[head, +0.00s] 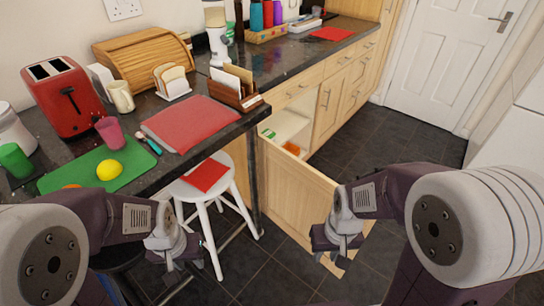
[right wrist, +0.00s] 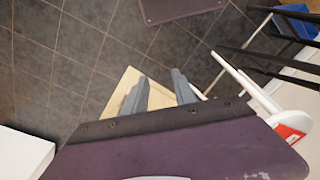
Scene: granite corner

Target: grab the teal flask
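The teal flask (head: 256,16) stands upright in a shallow wooden tray (head: 266,36) on the far part of the counter in the head view. A red flask (head: 268,14) and a purple flask (head: 278,12) stand to its right. My left gripper (head: 183,262) hangs low in front of the white stool, far from the flask; its fingers are not clear. My right gripper (head: 338,250) is low in front of the open cupboard door, also far from the flask. In the right wrist view my right gripper (right wrist: 159,82) shows two fingers apart with nothing between them.
An open cupboard door (head: 305,200) and a white stool (head: 205,178) stand in front of the counter. A toaster (head: 62,95), bread bin (head: 143,60), letter rack (head: 235,90) and blender (head: 217,40) crowd the near counter. Dark floor (head: 390,140) is free at right.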

